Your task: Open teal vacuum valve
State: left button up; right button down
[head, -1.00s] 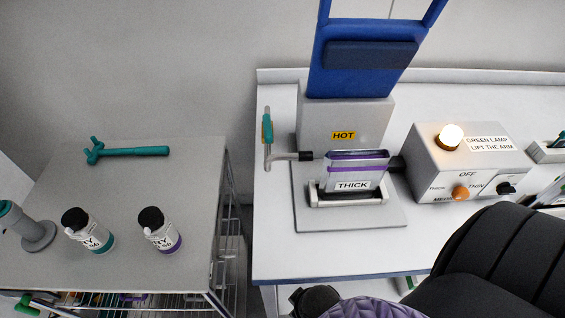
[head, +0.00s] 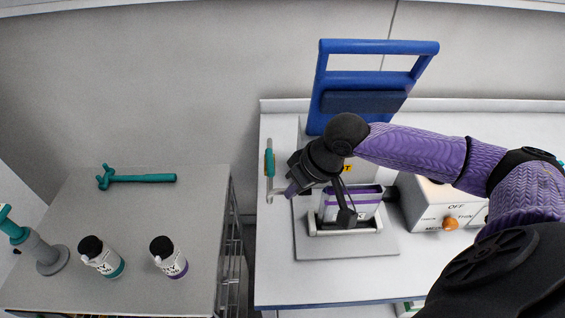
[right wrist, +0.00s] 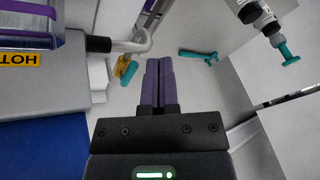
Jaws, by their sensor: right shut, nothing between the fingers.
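The teal vacuum valve (head: 268,163) is a small teal lever on a pipe at the left side of the grey press block. Its lever is roughly in line with the upright pipe in the head view. In the right wrist view the teal lever (right wrist: 128,70), with a yellow-orange part beside it, is just left of the fingers. My right gripper (head: 291,190) reaches in over the press, pointing left and down. Its purple fingers (right wrist: 158,72) are together and empty, apart from the valve. My right gripper and forearm hide part of the block and its yellow label. My left gripper is not in view.
The press has an upright blue frame (head: 366,100) and a purple-edged pouch (head: 352,200) in its holder. A control box (head: 428,207) stands to the right. Left, across a gap, a cart (head: 140,215) holds a teal tool (head: 140,178) and two black-capped bottles (head: 100,257).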

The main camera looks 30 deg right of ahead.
jog(key=w+d+r+m+t, duration=0.2)
jog(key=d+r+m, duration=0.3)
jog(key=d+r, duration=0.45)
jog(key=b, duration=0.3)
send_near(270, 163)
notch_tip(270, 163, down, 7)
jog(key=w, duration=0.2)
jog(key=shift+a+h, duration=0.3)
jog(key=shift+h, duration=0.1)
jog(key=shift+f, duration=0.15)
jog(key=shift+w+a+p, duration=0.1)
jog(key=shift+a+p, duration=0.3)
jog(key=shift+a, duration=0.15)
